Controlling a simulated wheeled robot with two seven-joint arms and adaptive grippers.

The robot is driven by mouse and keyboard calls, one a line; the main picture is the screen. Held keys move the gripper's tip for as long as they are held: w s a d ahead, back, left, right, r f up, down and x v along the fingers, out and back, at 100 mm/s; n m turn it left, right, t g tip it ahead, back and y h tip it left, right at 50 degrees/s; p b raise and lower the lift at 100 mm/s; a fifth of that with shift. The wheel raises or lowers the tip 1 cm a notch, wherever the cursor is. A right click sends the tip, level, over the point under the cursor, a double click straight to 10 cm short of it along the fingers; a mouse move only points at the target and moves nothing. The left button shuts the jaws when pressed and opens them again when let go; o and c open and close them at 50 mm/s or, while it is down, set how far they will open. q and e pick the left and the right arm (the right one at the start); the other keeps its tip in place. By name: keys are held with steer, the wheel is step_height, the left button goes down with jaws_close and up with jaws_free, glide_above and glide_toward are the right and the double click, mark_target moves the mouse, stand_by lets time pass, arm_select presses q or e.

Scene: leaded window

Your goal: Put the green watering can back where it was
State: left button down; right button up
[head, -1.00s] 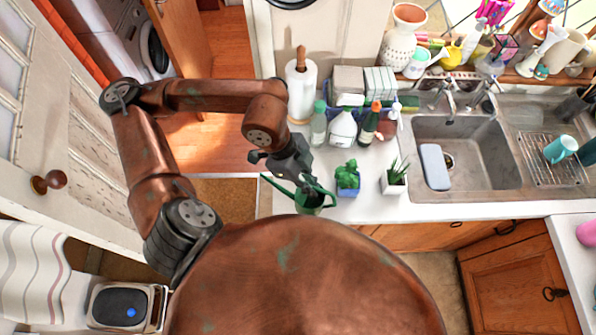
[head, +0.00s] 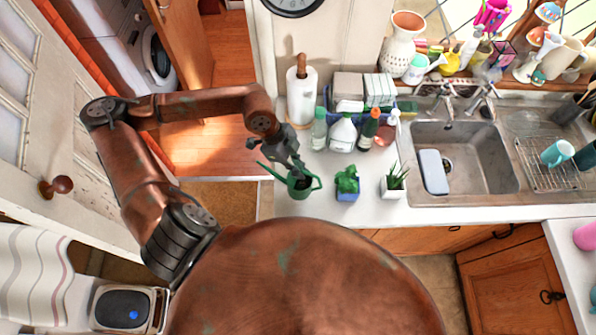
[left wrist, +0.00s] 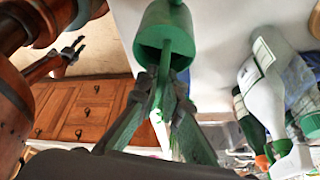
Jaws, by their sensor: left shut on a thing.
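The green watering can (head: 301,190) is at the left end of the white counter in the head view, its spout pointing left. My left gripper (head: 296,172) is above it and shut on it. In the left wrist view the can's body (left wrist: 166,28) is beyond the closed fingers (left wrist: 163,95), which grip a green part of it. The can looks upright; I cannot tell whether its base touches the counter. What seems to be my right gripper (left wrist: 72,46) shows small at the left of the wrist view; its opening is unclear.
A leafy plant in a blue pot (head: 347,186) stands just right of the can, then a spiky plant in a white pot (head: 393,184). Bottles (head: 343,132) and a paper towel roll (head: 301,95) stand behind. The sink (head: 480,160) is further right.

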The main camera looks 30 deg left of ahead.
arm_select(q)
steer(key=shift+w+a+f, duration=0.35)
steer(key=shift+w+f, duration=0.05)
steer(key=shift+f, duration=0.2)
step_height(320, 180, down, 3)
steer(key=shift+w+a+f+p, duration=0.15)
steer(key=shift+f+p, duration=0.05)
steer(key=shift+p, duration=0.6)
steer(key=c, duration=2.1)
jaws_free()
steer(key=b+v, duration=0.2)
steer(key=v, duration=1)
